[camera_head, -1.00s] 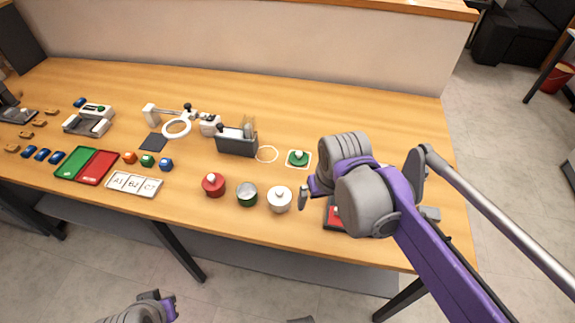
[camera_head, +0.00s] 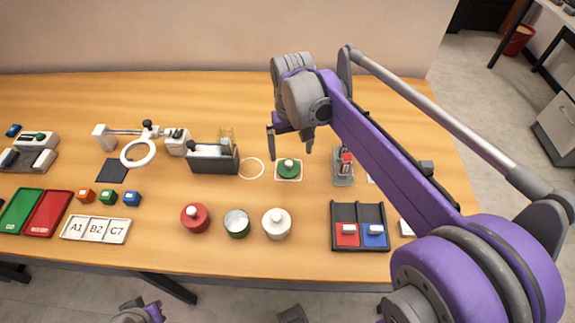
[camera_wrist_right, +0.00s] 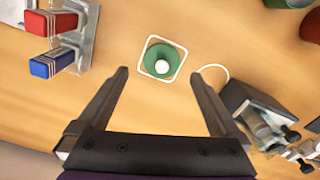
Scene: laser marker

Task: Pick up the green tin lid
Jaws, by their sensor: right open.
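The green tin lid (camera_head: 288,169) is a round green disc with a white knob, lying on the table inside a white square outline. It also shows in the right wrist view (camera_wrist_right: 159,62), ahead of and between the fingers. My right gripper (camera_head: 291,150) is open and empty above the table, near the lid and apart from it; its fingers also show in the right wrist view (camera_wrist_right: 160,85). A green tin (camera_head: 237,223) with a pale top stands nearer the front. My left gripper (camera_head: 146,310) shows only in part at the bottom edge.
A red tin (camera_head: 195,218) and a white tin (camera_head: 276,223) stand beside the green tin. A grey holder (camera_head: 213,160) stands left of the lid, and a stand with a red block (camera_head: 344,167) is on its right. A dark tray (camera_head: 345,213) lies front right.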

